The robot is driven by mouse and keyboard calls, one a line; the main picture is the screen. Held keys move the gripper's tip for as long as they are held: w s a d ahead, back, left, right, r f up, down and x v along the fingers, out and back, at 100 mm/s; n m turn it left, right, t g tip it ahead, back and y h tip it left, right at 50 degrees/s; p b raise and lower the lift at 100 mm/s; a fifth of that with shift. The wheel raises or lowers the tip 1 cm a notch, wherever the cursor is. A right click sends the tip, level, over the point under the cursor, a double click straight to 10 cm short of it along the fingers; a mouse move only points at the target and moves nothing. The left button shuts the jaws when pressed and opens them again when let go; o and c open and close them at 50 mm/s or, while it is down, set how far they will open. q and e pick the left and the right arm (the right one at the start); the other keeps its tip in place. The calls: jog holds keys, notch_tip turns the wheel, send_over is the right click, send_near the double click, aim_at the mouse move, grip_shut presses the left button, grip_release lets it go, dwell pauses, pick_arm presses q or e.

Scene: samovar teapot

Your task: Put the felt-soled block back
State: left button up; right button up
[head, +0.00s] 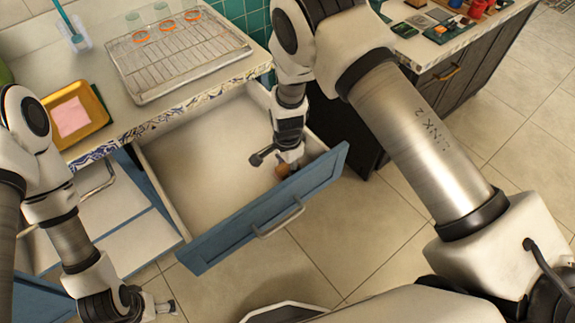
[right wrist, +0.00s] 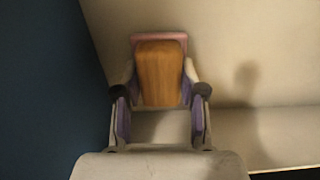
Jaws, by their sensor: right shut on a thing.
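The felt-soled block (right wrist: 160,75) is wooden, with a pink layer showing at its far end in the right wrist view. My right gripper (right wrist: 160,92) is shut on its two sides. In the head view the right gripper (head: 289,161) reaches down into the open drawer (head: 200,160), at its right end near the blue front. Only a small brown part of the block (head: 283,170) shows there. Whether it touches the drawer floor I cannot tell. My left gripper (head: 165,308) is low at the bottom left, away from the drawer; its opening is unclear.
The blue drawer front (head: 265,210) and side walls surround the right gripper closely. The drawer floor to its left is bare. On the counter are a wire rack tray (head: 180,62) with glasses and a yellow tray (head: 97,100) holding a pink cloth (head: 70,117).

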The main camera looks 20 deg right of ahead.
aim_at(287, 166)
jog(key=shift+f, duration=0.2)
jog(key=o, duration=1.2)
jog(key=shift+r, duration=0.1)
notch_tip(287, 166, up, 12)
jog(key=shift+r+b, duration=0.15)
jog(key=shift+b, duration=0.2)
